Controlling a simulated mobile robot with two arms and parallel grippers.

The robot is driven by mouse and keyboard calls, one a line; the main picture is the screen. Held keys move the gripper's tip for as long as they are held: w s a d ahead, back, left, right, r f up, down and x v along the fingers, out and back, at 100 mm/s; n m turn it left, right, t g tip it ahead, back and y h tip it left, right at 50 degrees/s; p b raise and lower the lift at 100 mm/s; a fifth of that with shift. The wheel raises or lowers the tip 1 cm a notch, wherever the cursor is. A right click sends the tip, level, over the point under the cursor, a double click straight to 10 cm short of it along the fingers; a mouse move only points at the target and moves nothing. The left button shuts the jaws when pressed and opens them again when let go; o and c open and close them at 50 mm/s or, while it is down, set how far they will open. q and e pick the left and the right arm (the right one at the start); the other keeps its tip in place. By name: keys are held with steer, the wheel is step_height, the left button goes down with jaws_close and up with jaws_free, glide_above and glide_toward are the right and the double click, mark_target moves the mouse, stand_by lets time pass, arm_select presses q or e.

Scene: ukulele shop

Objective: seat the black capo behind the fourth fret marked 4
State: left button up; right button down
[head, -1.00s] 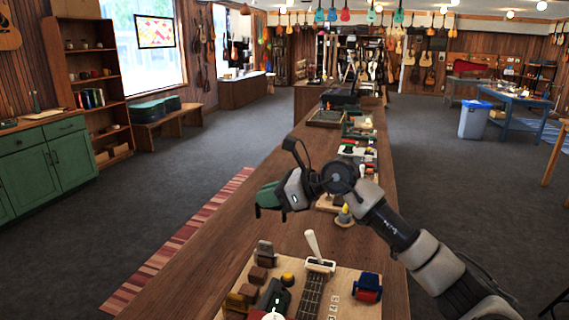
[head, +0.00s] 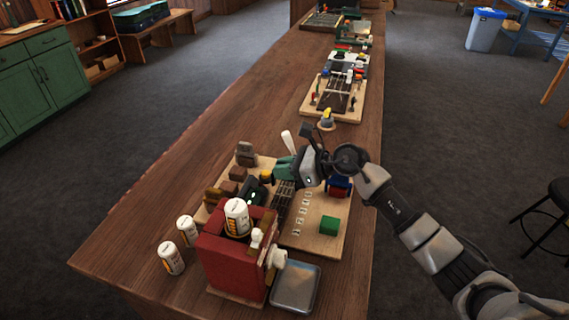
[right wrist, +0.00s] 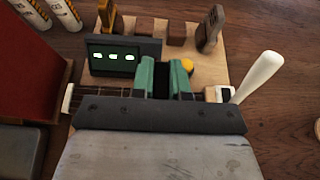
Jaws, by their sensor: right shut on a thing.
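My right gripper (head: 279,172), with green fingers, reaches in from the right over the ukulele neck (head: 284,198) on the wooden board. In the right wrist view its fingers stand close together around a small black piece, the black capo (right wrist: 162,80), with the neck (right wrist: 205,92) running crosswise beneath. I cannot tell whether the capo touches the strings. The number tiles (head: 300,211) lie in a row along the neck's right side. The fret under the capo is hidden by the gripper. My left gripper is out of view.
A dark unit with three green lights (right wrist: 125,57) stands beside the neck. A white lever (head: 288,142) rises at its far end. A red box (head: 228,265), white cans (head: 170,258), a metal tray (head: 296,285) and a green block (head: 329,225) are nearby. The bench's left side is clear.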

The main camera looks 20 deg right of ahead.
steer(key=shift+f+b, duration=0.75)
steer(key=shift+f, duration=0.7)
stand_by(0.6)
steer(key=shift+f+b, duration=0.6)
steer(key=shift+b, duration=0.25)
steer(key=c, duration=1.4)
jaws_free()
steer(key=shift+d, duration=0.1)
